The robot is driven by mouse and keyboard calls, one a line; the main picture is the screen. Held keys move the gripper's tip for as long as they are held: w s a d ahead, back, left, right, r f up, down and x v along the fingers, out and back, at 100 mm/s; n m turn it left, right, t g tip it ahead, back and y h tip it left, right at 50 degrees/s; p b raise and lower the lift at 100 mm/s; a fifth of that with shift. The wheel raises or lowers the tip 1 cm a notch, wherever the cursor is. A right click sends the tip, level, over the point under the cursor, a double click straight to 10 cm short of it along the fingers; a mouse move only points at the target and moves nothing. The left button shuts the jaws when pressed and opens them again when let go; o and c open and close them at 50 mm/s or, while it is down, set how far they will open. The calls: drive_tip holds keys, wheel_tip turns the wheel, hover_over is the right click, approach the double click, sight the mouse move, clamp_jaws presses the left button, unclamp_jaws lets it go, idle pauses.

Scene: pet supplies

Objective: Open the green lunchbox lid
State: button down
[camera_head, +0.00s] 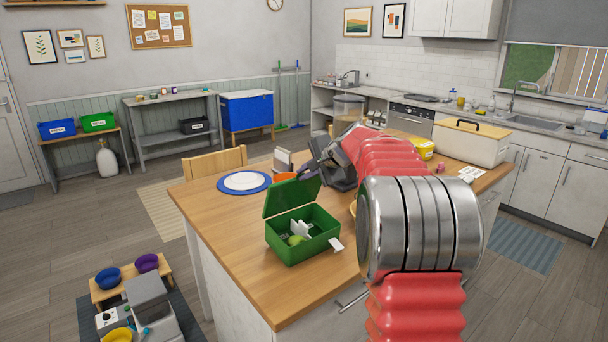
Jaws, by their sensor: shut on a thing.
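The green lunchbox (304,246) stands on the wooden counter, its front wall facing me. Its lid (287,198) is raised upright at the back, leaving the box open. Inside are a light-green round thing and white pieces. A small white tag sticks out at its right front corner. My gripper (314,180) is at the lid's upper right edge and is shut on the lid; the fingertips are small and partly hidden there. My red and silver arm reaches in from the lower right and covers part of the counter.
An orange bowl edge shows beside my arm. A cream bin (470,144) and yellow tub (424,149) stand farther right. The counter's left front is clear.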

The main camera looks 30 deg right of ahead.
idle(0.3)
drive_tip(key=c, duration=1.9)
unclamp_jaws()
drive_tip(key=shift+c, duration=0.2)
drive_tip(key=shift+s, duration=0.1)
drive_tip(key=v, duration=1.3)
drive_tip(key=shift+s+r, duration=0.2)
drive_tip(key=shift+c, duration=0.2)
